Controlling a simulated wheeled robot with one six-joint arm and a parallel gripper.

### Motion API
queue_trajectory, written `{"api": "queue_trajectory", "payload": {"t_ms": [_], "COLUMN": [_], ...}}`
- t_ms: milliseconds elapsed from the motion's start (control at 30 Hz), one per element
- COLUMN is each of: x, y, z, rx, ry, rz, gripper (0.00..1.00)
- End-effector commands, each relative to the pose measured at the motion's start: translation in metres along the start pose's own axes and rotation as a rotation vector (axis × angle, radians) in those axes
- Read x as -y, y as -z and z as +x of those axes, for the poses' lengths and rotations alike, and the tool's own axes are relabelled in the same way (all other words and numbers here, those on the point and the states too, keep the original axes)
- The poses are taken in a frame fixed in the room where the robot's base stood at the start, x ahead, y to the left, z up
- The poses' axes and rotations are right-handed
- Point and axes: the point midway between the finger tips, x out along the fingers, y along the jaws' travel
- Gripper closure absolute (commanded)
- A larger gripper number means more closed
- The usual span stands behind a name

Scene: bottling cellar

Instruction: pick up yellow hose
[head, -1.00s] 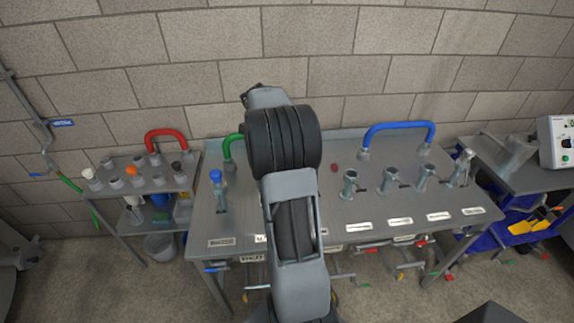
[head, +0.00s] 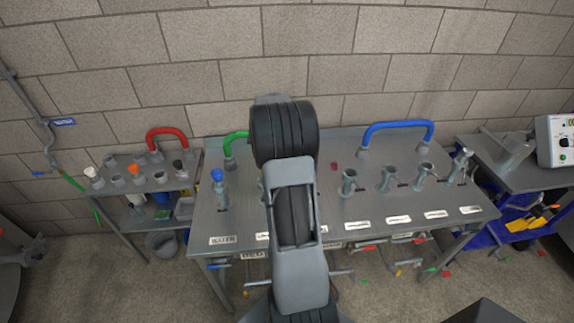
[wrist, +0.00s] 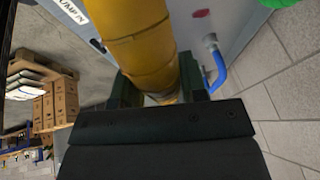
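In the head view my arm hides the gripper and nearly all of the yellow hose. The metal table (head: 330,200) lies below and around my arm, with labels along its front.
A green hose (head: 236,136) stands left of my arm and a blue hose (head: 398,125) right of it. Several metal ports (head: 388,178) stand upright on the right half. A blue-topped fitting (head: 218,182) stands at the left. A red hose (head: 166,132) is on the side shelf.

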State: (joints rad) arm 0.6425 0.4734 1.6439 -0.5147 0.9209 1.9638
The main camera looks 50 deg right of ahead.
Motion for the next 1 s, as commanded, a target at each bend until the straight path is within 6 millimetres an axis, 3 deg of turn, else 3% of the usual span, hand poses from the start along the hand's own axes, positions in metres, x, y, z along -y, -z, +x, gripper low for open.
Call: {"api": "queue_trajectory", "payload": {"t_ms": [300,667,900,1000], "x": [0.001,0.002,0.008,-0.003], "y": [0.001,0.003,0.013,0.014], "z": [-0.001,-0.006,-0.030,-0.047], "rx": [0.000,-0.001,0.000,-0.001], "ry": [0.003,0.005,0.008,0.009], "rz": [0.001,0.002,0.004,0.002], "gripper": [0.89,0.89,0.89,0.89]}}
